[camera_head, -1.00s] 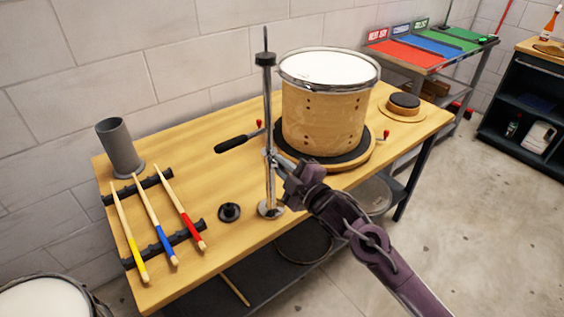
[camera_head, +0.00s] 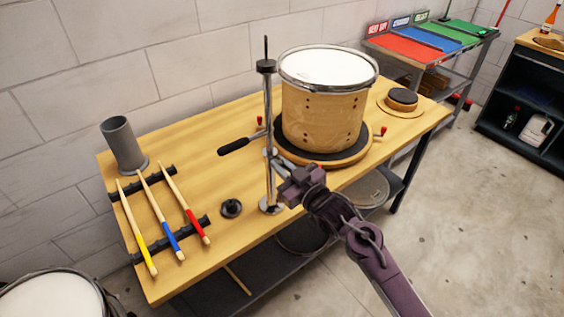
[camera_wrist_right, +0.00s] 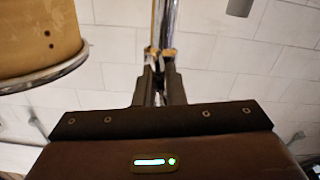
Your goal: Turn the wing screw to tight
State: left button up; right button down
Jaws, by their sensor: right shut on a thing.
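A chrome stand (camera_head: 270,120) with a black top collar rises upright from a round base at the front edge of the bench. My right gripper (camera_head: 279,164) reaches in from the lower right to the clamp partway up this stand. In the right wrist view its dark fingers (camera_wrist_right: 160,84) are shut at the small wing screw (camera_wrist_right: 160,53) beside the chrome tube (camera_wrist_right: 166,20). The fingers hide much of the screw, so its exact angle cannot be told. My left gripper is not in view.
A wooden drum (camera_head: 323,115) stands on a round black-topped base just behind and right of the stand. A black handle (camera_head: 233,146) juts out left of it.

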jog(key=shift+m, duration=0.6)
jog(key=shift+p, duration=0.3)
jog(key=c, duration=1.5)
grip_release()
jog(key=shift+d, duration=0.1)
jog(key=shift+s+d+f, duration=0.1)
jog(key=shift+s+d, duration=0.1)
jog(key=shift+s, duration=0.1)
jog(key=b+v, duration=0.2)
jog(key=v, duration=0.5)
